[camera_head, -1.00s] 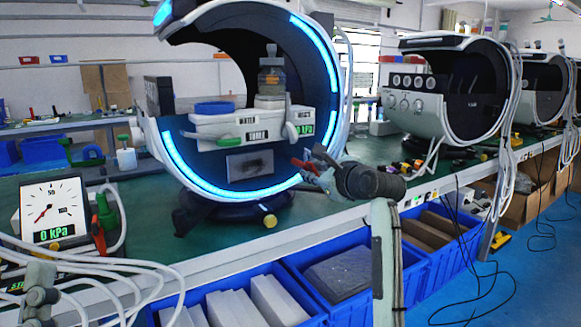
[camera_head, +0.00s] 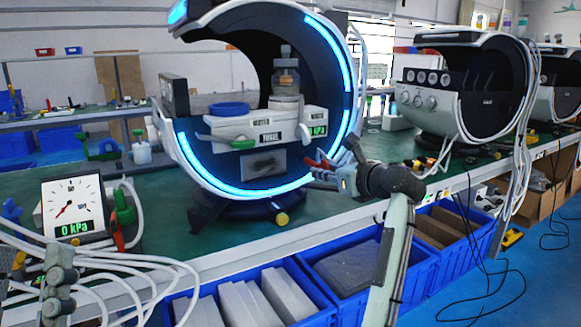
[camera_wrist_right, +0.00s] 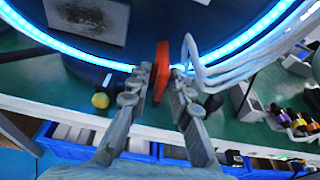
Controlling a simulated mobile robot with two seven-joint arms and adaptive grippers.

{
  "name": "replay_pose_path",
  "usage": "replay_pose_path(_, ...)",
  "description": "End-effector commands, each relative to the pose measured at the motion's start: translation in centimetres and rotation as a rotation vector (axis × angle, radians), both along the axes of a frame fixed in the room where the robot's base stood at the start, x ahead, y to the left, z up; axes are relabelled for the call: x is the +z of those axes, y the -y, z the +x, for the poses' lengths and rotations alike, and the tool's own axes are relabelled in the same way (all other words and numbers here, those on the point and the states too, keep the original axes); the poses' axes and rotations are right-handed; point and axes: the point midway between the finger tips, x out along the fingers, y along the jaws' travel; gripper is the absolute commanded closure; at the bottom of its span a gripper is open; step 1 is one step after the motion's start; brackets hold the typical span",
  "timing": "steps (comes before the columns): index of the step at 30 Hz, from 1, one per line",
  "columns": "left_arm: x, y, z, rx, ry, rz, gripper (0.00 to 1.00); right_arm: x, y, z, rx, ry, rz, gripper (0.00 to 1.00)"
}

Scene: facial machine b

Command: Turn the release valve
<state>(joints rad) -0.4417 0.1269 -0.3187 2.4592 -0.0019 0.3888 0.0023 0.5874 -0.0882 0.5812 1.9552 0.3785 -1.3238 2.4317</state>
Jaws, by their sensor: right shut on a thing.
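The release valve appears to be the red handle (camera_head: 322,160) at the lower right of the round machine (camera_head: 262,190) with the blue light ring. In the right wrist view the red handle (camera_wrist_right: 161,72) stands upright between my fingers. My right gripper (camera_wrist_right: 160,82) is shut on it; in the head view the gripper (camera_head: 328,173) is small and partly hides the handle. A gauge (camera_head: 73,209) at the left reads 0 kPa. Part of what looks like my left gripper (camera_head: 58,282) shows at the lower left; its jaw opening cannot be made out.
White hoses (camera_wrist_right: 215,72) run just right of the handle. A yellow-ended knob (camera_wrist_right: 101,100) sits to its left. Blue bins (camera_head: 340,268) with blocks stand below the table edge. A second machine (camera_head: 460,85) is at the right. Small coloured parts lie on the green tabletop (camera_head: 330,205).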

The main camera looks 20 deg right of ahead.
Motion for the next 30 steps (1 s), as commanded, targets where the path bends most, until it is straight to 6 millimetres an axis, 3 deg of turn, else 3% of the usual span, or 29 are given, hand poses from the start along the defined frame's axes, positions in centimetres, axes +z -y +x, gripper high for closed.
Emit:
replay_pose_path(3, 0.0, 0.0, 0.0, 0.0, 0.0, 0.0, 0.6, -0.3, -0.1, 0.0, 0.003, -0.006, -0.001, 1.0)
replay_pose_path(4, 0.0, 0.0, 0.0, 0.0, 0.0, 0.0, 0.6, -0.3, -0.1, 0.0, 0.003, -0.006, -0.001, 0.79)
replay_pose_path(6, 0.0, 0.0, 0.0, 0.0, 0.0, 0.0, 0.6, -0.3, -0.1, 0.0, 0.002, -0.005, -0.001, 0.74)
replay_pose_path(15, 0.0, 0.0, 0.0, 0.0, 0.0, 0.0, 0.6, -0.1, 0.0, -0.3, 0.0, -0.002, -0.002, 0.74)
replay_pose_path(30, 0.0, 0.0, 0.0, 0.0, 0.0, 0.0, 0.6, 0.0, 0.3, -4.7, 0.001, 0.0, -0.003, 0.74)
